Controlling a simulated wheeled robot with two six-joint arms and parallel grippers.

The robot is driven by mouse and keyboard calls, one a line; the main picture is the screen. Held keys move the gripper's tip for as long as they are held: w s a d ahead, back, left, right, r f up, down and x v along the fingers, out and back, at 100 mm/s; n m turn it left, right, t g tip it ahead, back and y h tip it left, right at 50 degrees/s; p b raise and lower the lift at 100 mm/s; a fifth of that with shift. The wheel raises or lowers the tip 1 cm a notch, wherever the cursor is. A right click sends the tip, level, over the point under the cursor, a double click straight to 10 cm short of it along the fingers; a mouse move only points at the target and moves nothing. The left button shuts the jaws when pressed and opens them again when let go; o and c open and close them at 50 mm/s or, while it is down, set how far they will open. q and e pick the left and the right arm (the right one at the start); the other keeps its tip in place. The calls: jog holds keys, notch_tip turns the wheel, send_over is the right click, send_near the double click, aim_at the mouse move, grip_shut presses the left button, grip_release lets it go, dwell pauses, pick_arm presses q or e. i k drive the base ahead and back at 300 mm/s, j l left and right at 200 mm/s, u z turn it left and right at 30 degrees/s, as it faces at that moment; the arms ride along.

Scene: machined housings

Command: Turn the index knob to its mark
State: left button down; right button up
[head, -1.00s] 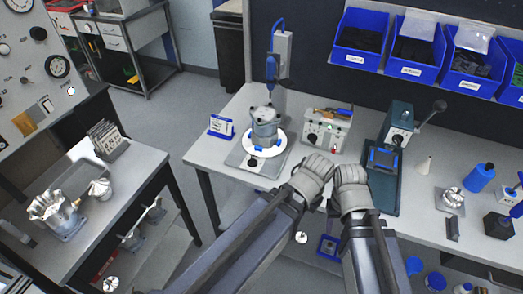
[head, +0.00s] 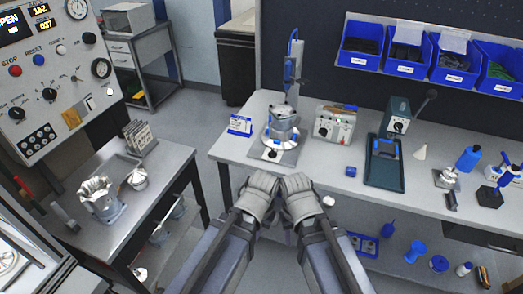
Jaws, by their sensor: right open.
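I cannot tell for sure which knob is the index knob. A small black knob (head: 272,155) sits on the front of the base plate under a grey machined housing (head: 283,122) on a round white table. Other black knobs (head: 49,95) are on the tall control panel (head: 75,75) at the left. A small grey box (head: 334,124) on the bench also has dials. My left gripper (head: 262,186) and right gripper (head: 297,184) are side by side in front of the bench edge, apart from all knobs. The right is open and looks empty; the left's fingers are unclear.
The bench (head: 325,180) carries a dark green press (head: 385,165), a small blue block (head: 351,170) and a blue-framed card (head: 240,125). Blue bins (head: 406,58) hang above. A side table (head: 140,205) at the left holds housings. Open floor lies between.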

aim_at(272, 154)
jog(key=l+u, duration=0.25)
jog(key=l, duration=0.4)
jog(key=l+u, duration=0.25)
jog(key=l, duration=0.4)
jog(key=i+z, duration=0.15)
jog(key=i, duration=0.35)
jog(key=i+j+z, duration=0.15)
jog(key=i, duration=0.35)
